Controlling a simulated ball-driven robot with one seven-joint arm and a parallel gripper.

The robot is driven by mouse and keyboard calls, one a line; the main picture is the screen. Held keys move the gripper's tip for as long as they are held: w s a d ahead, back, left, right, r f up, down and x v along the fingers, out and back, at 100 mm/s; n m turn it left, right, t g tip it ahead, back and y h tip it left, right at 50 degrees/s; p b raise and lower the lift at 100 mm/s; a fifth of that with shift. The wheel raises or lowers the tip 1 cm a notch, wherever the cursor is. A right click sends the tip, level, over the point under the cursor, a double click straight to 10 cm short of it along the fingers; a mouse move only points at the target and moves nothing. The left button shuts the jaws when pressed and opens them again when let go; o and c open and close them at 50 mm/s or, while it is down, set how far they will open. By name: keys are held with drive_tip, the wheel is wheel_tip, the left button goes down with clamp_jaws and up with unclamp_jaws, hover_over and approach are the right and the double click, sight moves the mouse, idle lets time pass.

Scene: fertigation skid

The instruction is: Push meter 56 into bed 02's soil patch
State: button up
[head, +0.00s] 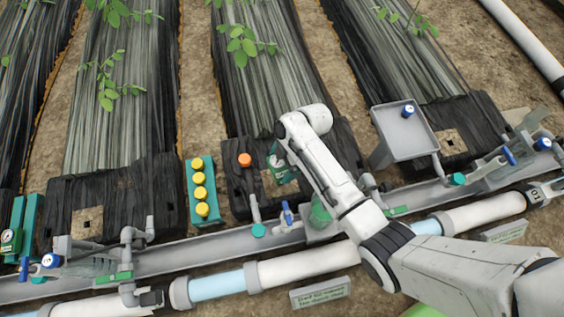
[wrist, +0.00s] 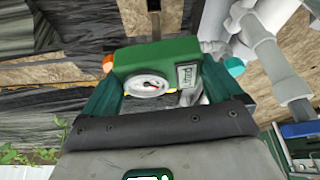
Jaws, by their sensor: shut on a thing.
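My gripper (wrist: 160,92) is shut on a green meter (wrist: 155,62) with a white round dial and a small label too small to read. In the head view the gripper (head: 281,168) and meter are small and partly hidden by my arm, over the middle bed's black end sheet. A tan soil patch (head: 268,184) shows beside and below them. I cannot tell whether the meter's lower end touches it. Other square soil patches lie in the left bed (head: 87,222) and right bed (head: 452,142). No bed number is readable.
A teal rack with yellow caps (head: 190,190) stands left of the middle bed's end, near an orange cap (head: 244,160). A grey tray on a stand (head: 404,130) is to the right. A grey trough (head: 185,253) and pipes (head: 310,266) run along the front.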

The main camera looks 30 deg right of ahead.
drive_tip(key=shift+f+b, duration=2.4)
drive_tip(key=shift+f, duration=1)
drive_tip(key=shift+f+b, duration=0.6)
drive_tip(key=shift+f, duration=0.6)
drive_tip(key=shift+s+f+b, duration=0.2)
drive_tip(key=shift+f+b, duration=0.25)
drive_tip(key=shift+f, duration=0.55)
drive_tip(key=o, duration=0.8)
drive_tip(key=shift+s+f, duration=0.1)
drive_tip(key=shift+c, duration=0.2)
drive_tip(key=r+p, duration=0.8)
drive_tip(key=shift+w+r, duration=0.25)
drive_tip(key=shift+r, duration=0.1)
